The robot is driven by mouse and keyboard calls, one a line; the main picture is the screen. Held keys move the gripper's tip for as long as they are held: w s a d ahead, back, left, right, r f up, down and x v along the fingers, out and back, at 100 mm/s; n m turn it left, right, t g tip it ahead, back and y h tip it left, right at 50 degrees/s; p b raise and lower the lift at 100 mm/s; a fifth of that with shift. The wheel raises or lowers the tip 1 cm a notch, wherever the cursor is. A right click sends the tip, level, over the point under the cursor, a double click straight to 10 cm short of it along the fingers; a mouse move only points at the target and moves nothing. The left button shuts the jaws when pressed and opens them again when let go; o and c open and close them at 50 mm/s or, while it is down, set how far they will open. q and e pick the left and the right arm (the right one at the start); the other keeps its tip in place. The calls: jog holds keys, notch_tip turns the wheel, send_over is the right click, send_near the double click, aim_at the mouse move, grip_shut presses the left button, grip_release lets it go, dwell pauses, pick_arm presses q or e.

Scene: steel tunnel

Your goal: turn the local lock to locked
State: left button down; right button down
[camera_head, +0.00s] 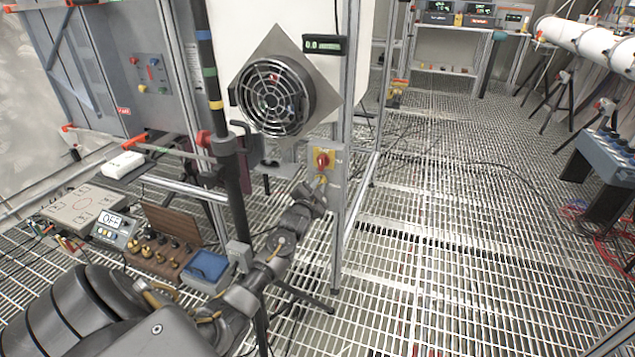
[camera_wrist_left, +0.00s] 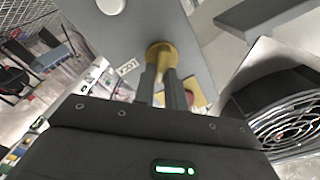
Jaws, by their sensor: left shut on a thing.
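The lock is a round brass-coloured knob (camera_wrist_left: 161,55) on a grey panel in the left wrist view; only a small yellowish bit of it (camera_head: 321,179) shows in the head view, below a red rotary switch (camera_head: 322,160) on a yellow plate. My left gripper (camera_wrist_left: 166,82) is shut on the brass knob, its two fingers close together and pointing at the panel. In the head view the left gripper (camera_head: 318,188) is at the panel's lower part. The fingers hide part of the knob, and I cannot tell which way it is turned. The right gripper is not in view.
A small white label (camera_wrist_left: 127,67) beside the knob is too small to read. A round fan (camera_head: 272,98) sits above and left of the switch. A dark vertical post (camera_head: 232,175) stands close beside my left arm.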

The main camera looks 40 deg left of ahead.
pick_arm(q)
jog(key=shift+w+d+f+m+p, duration=0.1)
jog(key=shift+m+p, duration=0.5)
jog(key=shift+m, duration=0.95)
jog(key=shift+s+f+m+p, duration=0.1)
jog(key=shift+m+p, duration=0.5)
jog(key=shift+m, duration=0.9)
jog(key=shift+w+d+f+m+p, duration=0.1)
jog(key=shift+m+p, duration=0.5)
jog(key=shift+m, duration=0.95)
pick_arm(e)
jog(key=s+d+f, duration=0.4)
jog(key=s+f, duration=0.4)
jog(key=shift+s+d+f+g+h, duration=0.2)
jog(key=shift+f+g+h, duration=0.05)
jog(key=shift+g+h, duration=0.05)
pick_arm(q)
jog(key=c, duration=1.4)
grip_release()
jog(key=shift+c, duration=0.2)
